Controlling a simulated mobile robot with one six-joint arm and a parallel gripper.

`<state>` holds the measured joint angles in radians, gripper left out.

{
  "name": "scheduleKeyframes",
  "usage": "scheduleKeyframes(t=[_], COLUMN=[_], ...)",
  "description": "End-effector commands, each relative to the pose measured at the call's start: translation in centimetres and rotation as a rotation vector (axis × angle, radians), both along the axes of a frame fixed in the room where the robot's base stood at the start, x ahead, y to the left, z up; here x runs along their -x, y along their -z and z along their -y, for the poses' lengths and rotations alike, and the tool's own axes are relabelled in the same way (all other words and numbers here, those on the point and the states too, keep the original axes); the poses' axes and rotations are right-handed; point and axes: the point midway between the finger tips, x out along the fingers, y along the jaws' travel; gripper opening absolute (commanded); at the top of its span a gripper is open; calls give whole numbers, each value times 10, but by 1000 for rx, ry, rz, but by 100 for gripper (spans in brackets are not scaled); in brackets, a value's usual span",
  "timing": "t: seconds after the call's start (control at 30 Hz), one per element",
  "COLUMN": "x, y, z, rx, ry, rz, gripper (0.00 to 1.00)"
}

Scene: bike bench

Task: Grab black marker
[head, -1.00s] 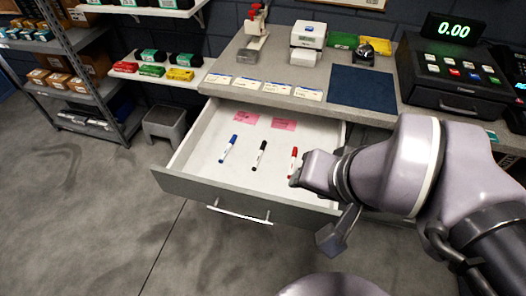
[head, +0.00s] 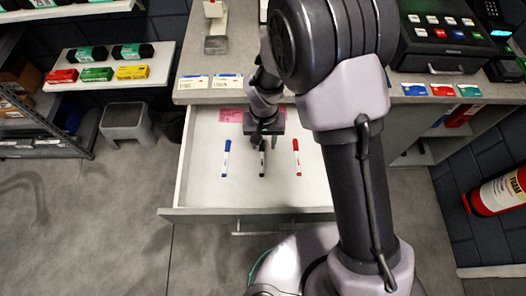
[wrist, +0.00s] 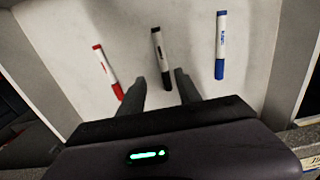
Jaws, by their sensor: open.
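The black marker (head: 262,160) lies in the open drawer between two other markers, partly hidden by my gripper in the head view. In the wrist view the black marker (wrist: 160,55) has a white body and black ends. My gripper (head: 265,143) is over the drawer, above the marker's far part. In the wrist view my gripper (wrist: 158,82) is open, its two dark fingers on either side of the marker's lower end. Nothing is held. I cannot tell how high the fingertips are above the drawer floor.
A blue marker (head: 226,158) and a red marker (head: 297,157) lie on either side in the drawer. A pink note (head: 231,115) is at the back. The drawer front (head: 200,214) and the counter edge (head: 200,97) bound the space. A fire extinguisher (head: 497,192) is at right.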

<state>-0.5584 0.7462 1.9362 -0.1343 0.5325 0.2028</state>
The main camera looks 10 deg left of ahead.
Motion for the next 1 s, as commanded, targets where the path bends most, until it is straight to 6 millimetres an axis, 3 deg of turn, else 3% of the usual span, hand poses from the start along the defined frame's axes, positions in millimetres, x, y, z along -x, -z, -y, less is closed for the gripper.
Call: scheduleKeyframes(t=[0.03, 0.27, 0.5, 0.7, 0.9, 1.0], x=[1, 2, 12, 11, 11, 11], y=[15, 36, 80, 80, 80, 80], z=[0, -1, -5, -5, -5, -5], rx=[1, 0, 0, -1, -1, 0], ry=[-1, 0, 1, 1, 1, 1], rz=[-2, 0, -1, 1, 1, 1], gripper=[41, 41, 41, 41, 3, 0])
